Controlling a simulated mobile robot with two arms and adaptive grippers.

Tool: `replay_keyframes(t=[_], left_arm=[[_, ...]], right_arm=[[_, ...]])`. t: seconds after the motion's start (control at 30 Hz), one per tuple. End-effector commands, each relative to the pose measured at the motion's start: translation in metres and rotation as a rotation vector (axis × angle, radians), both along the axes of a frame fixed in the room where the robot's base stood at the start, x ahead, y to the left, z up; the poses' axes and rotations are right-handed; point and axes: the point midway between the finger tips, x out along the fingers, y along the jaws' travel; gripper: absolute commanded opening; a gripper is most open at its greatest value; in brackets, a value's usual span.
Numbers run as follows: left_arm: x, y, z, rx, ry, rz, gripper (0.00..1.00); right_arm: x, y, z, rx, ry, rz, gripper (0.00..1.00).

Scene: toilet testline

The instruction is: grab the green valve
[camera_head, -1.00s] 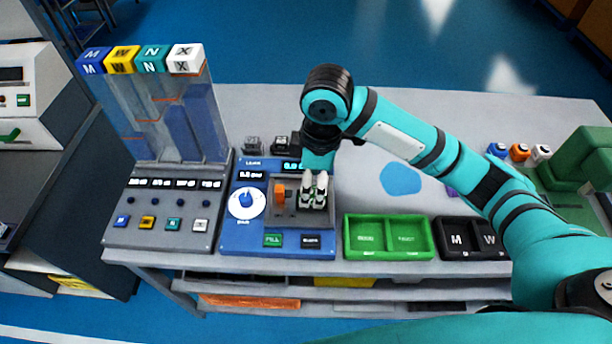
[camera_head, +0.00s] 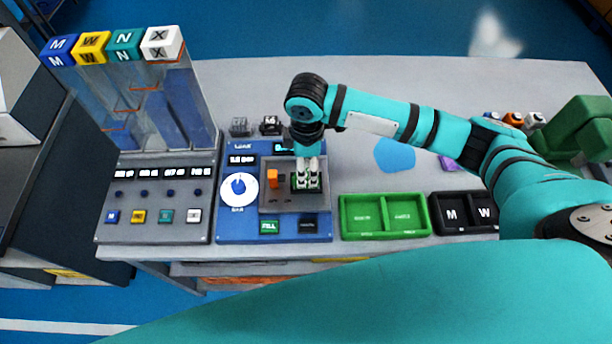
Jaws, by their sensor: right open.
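My right gripper (camera_head: 307,178) reaches down from above onto the grey recessed plate of the blue panel (camera_head: 227,226). Its pale fingers are open. Dark green bits of the green valve (camera_head: 294,183) show at the fingertips, and the fingers hide most of it. I cannot tell whether the fingers touch it. An orange valve (camera_head: 272,179) stands just left of the fingers on the same plate. My left gripper is not in view.
A white dial (camera_head: 239,189) is on the panel's left. A green two-part tray (camera_head: 385,233) and a black tray (camera_head: 470,228) lie to the right. A grey dispenser with lettered cubes (camera_head: 118,46) stands left. A large teal part of mine crosses the bottom.

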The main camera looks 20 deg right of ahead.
Motion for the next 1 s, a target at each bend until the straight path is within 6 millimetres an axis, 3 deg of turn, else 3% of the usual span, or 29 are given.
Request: replay_keyframes(t=[0.13, 0.4, 0.7, 1.0], left_arm=[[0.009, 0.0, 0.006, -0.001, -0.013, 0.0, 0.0], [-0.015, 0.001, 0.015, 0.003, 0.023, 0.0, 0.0], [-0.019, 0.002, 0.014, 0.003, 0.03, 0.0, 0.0], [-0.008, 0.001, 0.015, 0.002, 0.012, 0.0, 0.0]], right_arm=[[0.0, -0.001, -0.009, -0.002, 0.002, -0.002, 0.62], [0.001, -0.003, -0.048, -0.001, 0.001, 0.0, 0.62], [0.001, -0.003, -0.054, 0.0, -0.002, 0.001, 0.62], [0.001, -0.003, -0.054, 0.0, -0.002, 0.0, 0.24]])
